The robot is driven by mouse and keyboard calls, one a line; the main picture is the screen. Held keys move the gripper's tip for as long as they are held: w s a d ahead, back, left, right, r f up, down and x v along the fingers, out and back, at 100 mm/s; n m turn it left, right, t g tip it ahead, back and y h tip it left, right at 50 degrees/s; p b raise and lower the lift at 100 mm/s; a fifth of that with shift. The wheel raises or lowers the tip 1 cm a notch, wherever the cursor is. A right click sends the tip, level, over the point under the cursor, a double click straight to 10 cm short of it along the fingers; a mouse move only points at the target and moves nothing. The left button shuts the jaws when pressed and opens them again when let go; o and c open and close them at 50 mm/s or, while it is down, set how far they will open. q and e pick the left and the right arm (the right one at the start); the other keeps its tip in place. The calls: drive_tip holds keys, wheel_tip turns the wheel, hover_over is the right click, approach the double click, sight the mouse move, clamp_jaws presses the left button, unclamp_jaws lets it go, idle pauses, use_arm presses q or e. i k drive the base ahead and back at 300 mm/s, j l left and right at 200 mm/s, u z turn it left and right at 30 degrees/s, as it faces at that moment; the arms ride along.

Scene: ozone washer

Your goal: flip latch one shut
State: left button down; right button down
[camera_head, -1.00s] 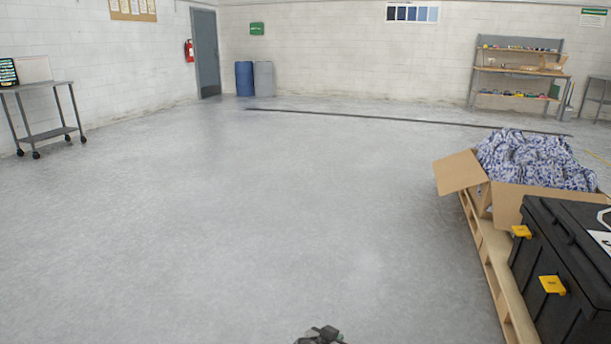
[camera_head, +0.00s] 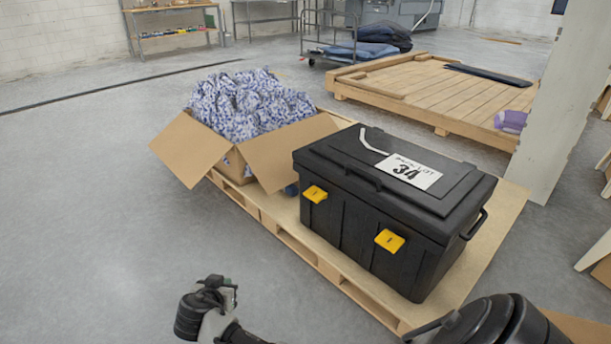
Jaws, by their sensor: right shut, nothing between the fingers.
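A black lidded case (camera_head: 335,225) stands on a wooden pallet. Its lid is down. Two yellow latches are on its front face, a left one (camera_head: 315,194) and a right one (camera_head: 389,240). Both stick outward from the face; which is latch one I cannot tell. My right gripper (camera_head: 217,284) is low in the picture, left of and nearer than the case, well apart from both latches. It is shut and empty. My left gripper is not in view.
The pallet (camera_head: 300,247) juts out in front of the case. An open cardboard box (camera_head: 290,158) of blue-and-white cloth stands left of the case. A pale post (camera_head: 565,110) rises behind right. The floor at left is clear.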

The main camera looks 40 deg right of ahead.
sight(316, 193)
drive_tip(key=i+z, duration=0.45)
drive_tip(key=i+j+z, duration=0.2)
drive_tip(key=i+z, duration=0.2)
drive_tip(key=i, duration=0.25)
drive_tip(key=i+j+z, duration=0.45)
drive_tip(key=i+l, duration=0.2)
